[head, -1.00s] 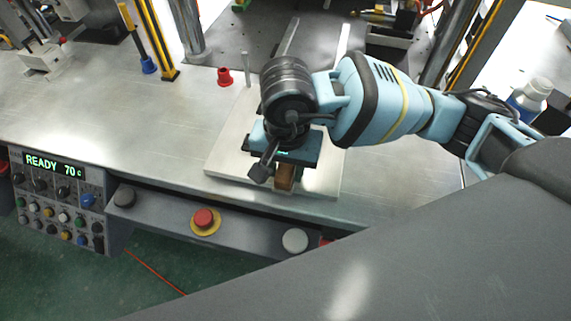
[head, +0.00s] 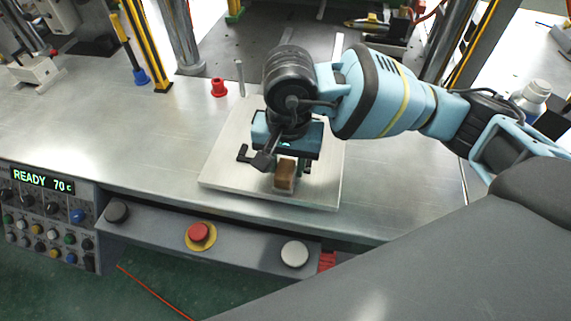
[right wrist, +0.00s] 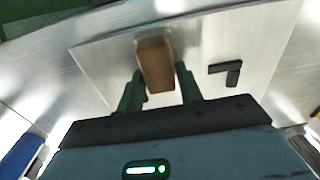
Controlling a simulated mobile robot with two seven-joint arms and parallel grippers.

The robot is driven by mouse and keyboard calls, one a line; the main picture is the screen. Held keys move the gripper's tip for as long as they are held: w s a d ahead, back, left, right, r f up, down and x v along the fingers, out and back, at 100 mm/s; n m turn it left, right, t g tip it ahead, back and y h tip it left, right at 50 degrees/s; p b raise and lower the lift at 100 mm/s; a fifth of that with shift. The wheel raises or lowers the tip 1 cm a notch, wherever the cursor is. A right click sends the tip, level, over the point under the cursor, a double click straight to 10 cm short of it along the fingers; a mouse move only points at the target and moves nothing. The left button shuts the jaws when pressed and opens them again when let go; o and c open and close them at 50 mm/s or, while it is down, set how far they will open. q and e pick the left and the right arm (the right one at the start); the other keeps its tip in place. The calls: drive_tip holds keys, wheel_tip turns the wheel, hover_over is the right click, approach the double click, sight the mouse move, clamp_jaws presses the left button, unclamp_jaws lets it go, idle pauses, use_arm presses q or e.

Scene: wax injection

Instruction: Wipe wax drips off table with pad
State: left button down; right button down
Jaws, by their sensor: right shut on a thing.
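My right gripper (head: 286,160) points down over a pale metal plate (head: 225,170) on the table's front part. It is shut on a brown block-like pad (head: 285,176), which also shows between the two dark fingers in the right wrist view (right wrist: 155,62). The pad is low over the plate; I cannot tell whether it touches. I cannot make out any wax drips on the steel table (head: 140,130), and the gripper hides part of the plate. My left gripper is not in view.
A black L-shaped piece (right wrist: 226,72) lies on the plate beside the pad. A red cup (head: 218,87) and a thin upright pin (head: 240,78) stand behind the plate. The control panel (head: 45,215) and red stop button (head: 201,232) line the front. The table left of the plate is clear.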

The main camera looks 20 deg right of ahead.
sight(283, 177)
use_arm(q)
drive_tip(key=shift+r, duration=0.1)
use_arm(e)
drive_tip(key=shift+w+d, duration=0.2)
drive_tip(key=shift+d, duration=0.05)
drive_tip(key=shift+s+a+p, duration=0.3)
drive_tip(key=shift+s+a, duration=0.15)
drive_tip(key=shift+s, duration=0.2)
drive_tip(key=shift+s+a, duration=0.6)
drive_tip(key=shift+s, duration=0.25)
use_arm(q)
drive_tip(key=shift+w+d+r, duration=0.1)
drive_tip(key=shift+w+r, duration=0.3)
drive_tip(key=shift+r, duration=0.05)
use_arm(e)
drive_tip(key=shift+a, duration=0.1)
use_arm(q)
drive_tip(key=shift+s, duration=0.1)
use_arm(e)
drive_tip(key=shift+s, duration=0.1)
